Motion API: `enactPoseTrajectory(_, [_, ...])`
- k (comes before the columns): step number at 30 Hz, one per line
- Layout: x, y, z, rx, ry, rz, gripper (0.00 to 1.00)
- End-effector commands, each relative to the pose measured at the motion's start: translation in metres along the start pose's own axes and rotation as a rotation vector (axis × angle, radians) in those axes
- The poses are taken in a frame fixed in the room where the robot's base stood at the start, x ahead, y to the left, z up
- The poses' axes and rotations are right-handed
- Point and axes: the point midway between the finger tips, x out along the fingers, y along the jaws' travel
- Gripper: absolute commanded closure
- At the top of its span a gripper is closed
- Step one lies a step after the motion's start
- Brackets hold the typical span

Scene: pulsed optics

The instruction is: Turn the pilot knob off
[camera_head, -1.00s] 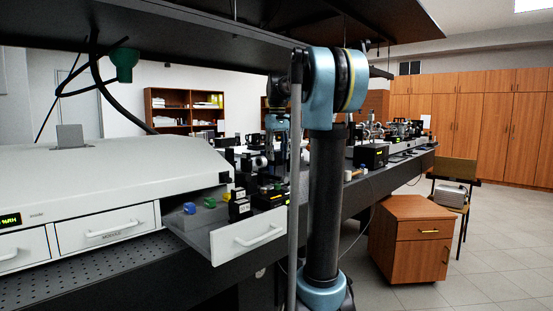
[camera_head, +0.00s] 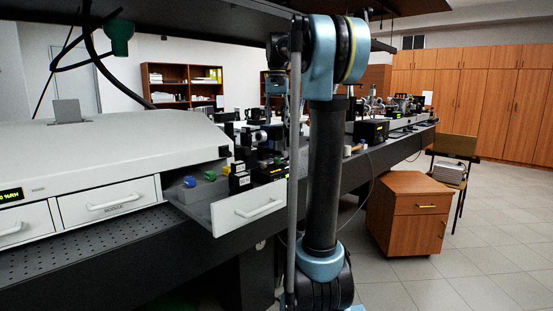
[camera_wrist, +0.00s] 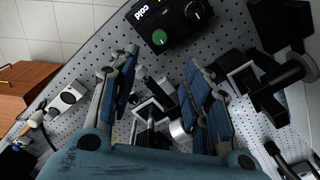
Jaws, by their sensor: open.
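In the wrist view a black box (camera_wrist: 172,22) with a lit display reading "cold" stands at the top. It has a green knob (camera_wrist: 159,37) and a black knob with a white mark (camera_wrist: 194,11). No label tells which knob is the pilot knob. My gripper (camera_wrist: 162,57) is open and empty, its blue-padded fingers spread below the box in the picture, apart from the knobs. In the head view my arm stands in the middle and hides part of the bench; I cannot make out the knobs there.
Optic mounts (camera_wrist: 152,108) sit on the perforated bench between and below my fingers. A dark mount with a cylinder (camera_wrist: 282,80) stands at the right. In the head view an open drawer (camera_head: 245,209) juts out left of my arm, and a wooden cabinet (camera_head: 410,215) stands right.

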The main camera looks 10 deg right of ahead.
Motion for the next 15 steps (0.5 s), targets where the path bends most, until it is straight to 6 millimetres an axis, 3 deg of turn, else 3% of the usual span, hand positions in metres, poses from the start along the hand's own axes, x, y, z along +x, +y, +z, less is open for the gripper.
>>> enactPoseTrajectory(15, [0.091,0.000,0.000,-0.002,0.000,0.000,0.56])
